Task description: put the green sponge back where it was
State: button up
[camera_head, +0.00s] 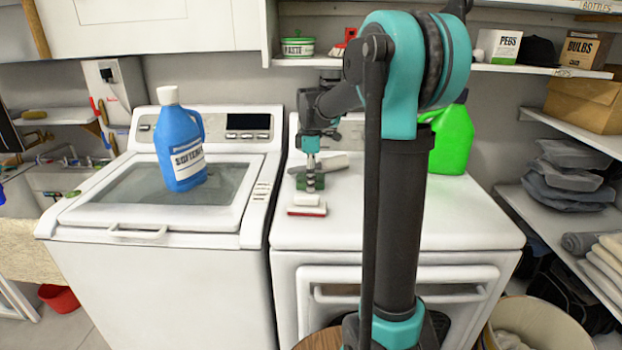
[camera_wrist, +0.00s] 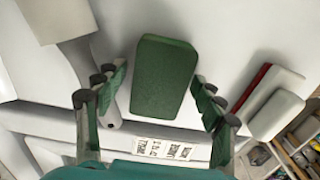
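The green sponge (camera_wrist: 163,78) is a dark green block with rounded corners, in the middle of the wrist view. My gripper (camera_wrist: 158,92) is open, with one finger on each side of the sponge's near part. Gaps show between the sponge and both fingers. In the head view my gripper (camera_head: 311,172) points down over the left part of the right-hand machine's white top (camera_head: 400,215), and a dark green patch, probably the sponge (camera_head: 311,184), shows at its tips. I cannot tell the exact height of the fingers over the top.
A white-and-red block (camera_head: 307,206) lies just in front of the gripper; it is at right in the wrist view (camera_wrist: 276,105). A pale handled tool (camera_head: 325,163) lies behind. A green jug (camera_head: 452,140) stands back right, a blue bottle (camera_head: 182,145) on the left washer. The top's front right is clear.

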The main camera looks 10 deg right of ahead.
jog(key=shift+r, duration=0.1)
notch_tip(320, 180, up, 12)
dwell(0.6)
